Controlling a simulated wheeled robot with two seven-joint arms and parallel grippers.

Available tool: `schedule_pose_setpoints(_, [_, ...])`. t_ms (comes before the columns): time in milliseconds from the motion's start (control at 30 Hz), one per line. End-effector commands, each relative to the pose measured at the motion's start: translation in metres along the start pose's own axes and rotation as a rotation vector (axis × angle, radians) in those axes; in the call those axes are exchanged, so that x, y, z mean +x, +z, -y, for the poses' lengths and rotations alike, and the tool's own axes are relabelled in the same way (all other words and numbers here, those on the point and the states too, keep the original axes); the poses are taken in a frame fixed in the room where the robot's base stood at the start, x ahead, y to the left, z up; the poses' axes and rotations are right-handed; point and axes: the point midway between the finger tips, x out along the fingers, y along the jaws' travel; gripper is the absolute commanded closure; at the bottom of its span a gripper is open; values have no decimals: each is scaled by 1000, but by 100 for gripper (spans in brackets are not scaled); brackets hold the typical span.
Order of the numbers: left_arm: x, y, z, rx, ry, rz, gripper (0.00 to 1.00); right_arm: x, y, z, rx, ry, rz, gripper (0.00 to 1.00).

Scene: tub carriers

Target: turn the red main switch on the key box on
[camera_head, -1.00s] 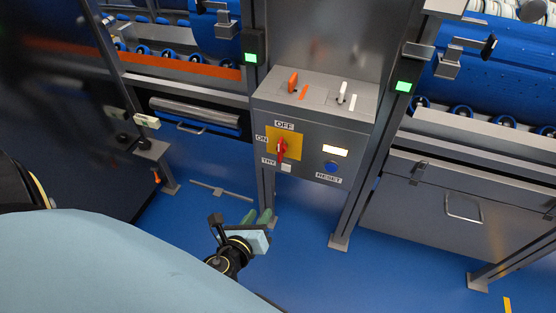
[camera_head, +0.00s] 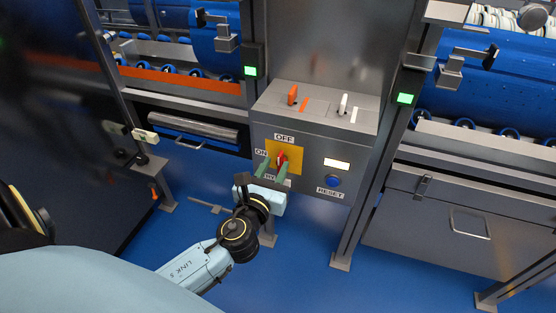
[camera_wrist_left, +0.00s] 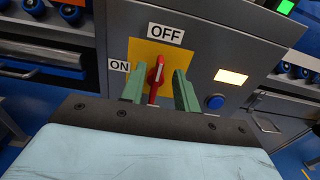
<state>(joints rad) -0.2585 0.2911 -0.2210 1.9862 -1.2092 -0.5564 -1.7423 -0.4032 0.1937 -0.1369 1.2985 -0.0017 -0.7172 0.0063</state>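The key box (camera_head: 312,137) is a grey metal box on posts, with a sloped top. Its red main switch (camera_head: 281,159) sits on a yellow plate (camera_head: 298,153) with an OFF label above and an ON label at its left. In the left wrist view the red switch handle (camera_wrist_left: 156,78) stands nearly upright. My left gripper (camera_head: 272,172) is open at the switch, one green finger on each side of the handle. The wrist view shows gaps between the fingers (camera_wrist_left: 158,88) and the handle; depth is hard to tell. My right gripper is not in view.
A blue RESET button (camera_head: 333,181) and a lit yellowish panel (camera_head: 337,164) are right of the switch. An orange lever (camera_head: 292,95) and a white lever (camera_head: 343,103) stand on the box top. Posts with green lights flank the box. Blue floor (camera_head: 300,270) lies below.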

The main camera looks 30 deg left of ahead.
Motion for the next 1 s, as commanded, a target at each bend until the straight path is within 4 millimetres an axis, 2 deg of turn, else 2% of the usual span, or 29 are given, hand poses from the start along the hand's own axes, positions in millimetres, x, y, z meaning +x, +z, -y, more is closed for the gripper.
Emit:
schedule_pose_setpoints(33, [9, 1, 0, -1, 0, 3, 69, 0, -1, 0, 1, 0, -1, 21])
schedule_pose_setpoints(200, [25, 0, 0, 0, 0, 0, 69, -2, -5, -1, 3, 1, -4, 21])
schedule_pose_setpoints(567, [30, 0, 0, -2, 0, -1, 69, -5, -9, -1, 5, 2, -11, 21])
schedule_pose_setpoints(800, [30, 0, 0, -1, 0, -1, 98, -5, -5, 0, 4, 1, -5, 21])
schedule_pose_setpoints(1000, [30, 0, 0, -2, 0, -1, 100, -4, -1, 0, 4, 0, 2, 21])
